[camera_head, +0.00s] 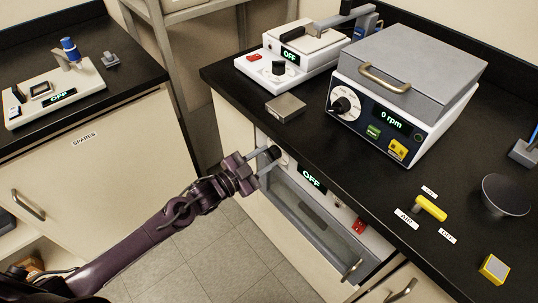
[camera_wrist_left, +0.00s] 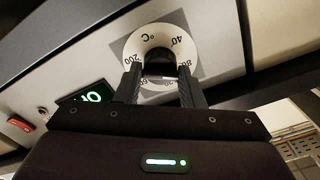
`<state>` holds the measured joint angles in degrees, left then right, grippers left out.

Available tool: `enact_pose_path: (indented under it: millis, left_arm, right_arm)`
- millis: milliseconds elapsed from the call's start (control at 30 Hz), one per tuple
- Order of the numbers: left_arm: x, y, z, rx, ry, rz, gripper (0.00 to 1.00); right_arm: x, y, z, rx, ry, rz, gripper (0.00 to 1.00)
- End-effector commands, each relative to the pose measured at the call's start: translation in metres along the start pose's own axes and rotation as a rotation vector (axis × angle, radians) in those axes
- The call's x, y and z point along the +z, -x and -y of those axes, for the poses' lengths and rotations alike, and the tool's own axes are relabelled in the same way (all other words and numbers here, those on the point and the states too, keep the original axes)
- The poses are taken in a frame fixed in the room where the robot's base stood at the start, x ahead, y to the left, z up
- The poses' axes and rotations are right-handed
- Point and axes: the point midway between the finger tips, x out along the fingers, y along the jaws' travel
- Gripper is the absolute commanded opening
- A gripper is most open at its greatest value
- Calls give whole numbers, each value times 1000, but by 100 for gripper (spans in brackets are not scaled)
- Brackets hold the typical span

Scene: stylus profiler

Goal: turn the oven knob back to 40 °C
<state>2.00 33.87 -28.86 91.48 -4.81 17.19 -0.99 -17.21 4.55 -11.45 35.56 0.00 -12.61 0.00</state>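The oven (camera_head: 318,210) is built in under the black counter, with a glass door and a display (camera_head: 312,179) reading OFF. In the left wrist view its temperature dial (camera_wrist_left: 134,44) is white, with 40, 80, 200 and °C printed around a black knob (camera_wrist_left: 160,68). My left gripper (camera_head: 272,159) is at the dial. In the left wrist view the gripper (camera_wrist_left: 158,80) has its fingers apart, one on each side of the knob. Contact is not clear. The knob's pointer is hidden. My right gripper is not in view.
A red switch (camera_head: 359,226) is on the oven panel, right of the display. On the counter above stand a centrifuge-like box (camera_head: 408,75) showing 0 rpm and a white device (camera_head: 255,69) showing OFF. Open floor (camera_head: 185,255) lies left of the oven.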

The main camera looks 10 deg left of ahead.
Motion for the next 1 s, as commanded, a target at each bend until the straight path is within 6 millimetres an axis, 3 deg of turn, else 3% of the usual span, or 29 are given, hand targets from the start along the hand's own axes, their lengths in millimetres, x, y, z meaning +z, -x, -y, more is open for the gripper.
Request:
enact_pose_path:
  millis: [33,200,267,633,767,800,933,1000]
  left_arm:
    - [0,0,0,0,0,0,28]
    - [0,0,0,1,0,0,8]
    - [0,0,-1,0,49,0,8]
    - [0,0,0,-4,979,-1,8]
    - [1,0,0,0,1040,2,8]
    - [0,0,-1,1,1039,2,38]
    - [0,0,0,1,1037,2,55]
    - [0,0,0,1,1036,1,57]
  right_arm:
    - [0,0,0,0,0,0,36]
    - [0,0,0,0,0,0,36]
    - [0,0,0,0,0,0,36]
    - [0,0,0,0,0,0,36]
    - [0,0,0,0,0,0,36]
    - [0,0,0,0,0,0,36]
    - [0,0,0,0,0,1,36]
    - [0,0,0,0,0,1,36]
